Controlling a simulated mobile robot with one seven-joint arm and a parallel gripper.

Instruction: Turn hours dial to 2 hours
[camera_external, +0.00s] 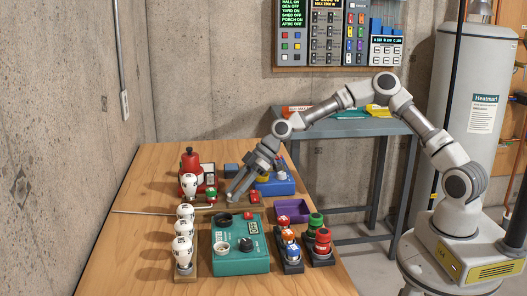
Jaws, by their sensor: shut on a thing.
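My gripper (234,198) reaches down and left over the middle of the table, behind the teal box (240,262). The teal box carries a black knob (246,245), a white knob (222,247), a dark ring and a small display. The fingertips are apart from these knobs. I cannot read any hours marking.
White bulbs stand in a wooden holder (186,276) at left. A purple tray (292,219) and dark holders with coloured pieces are at right. The table's left side (130,245) has free room.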

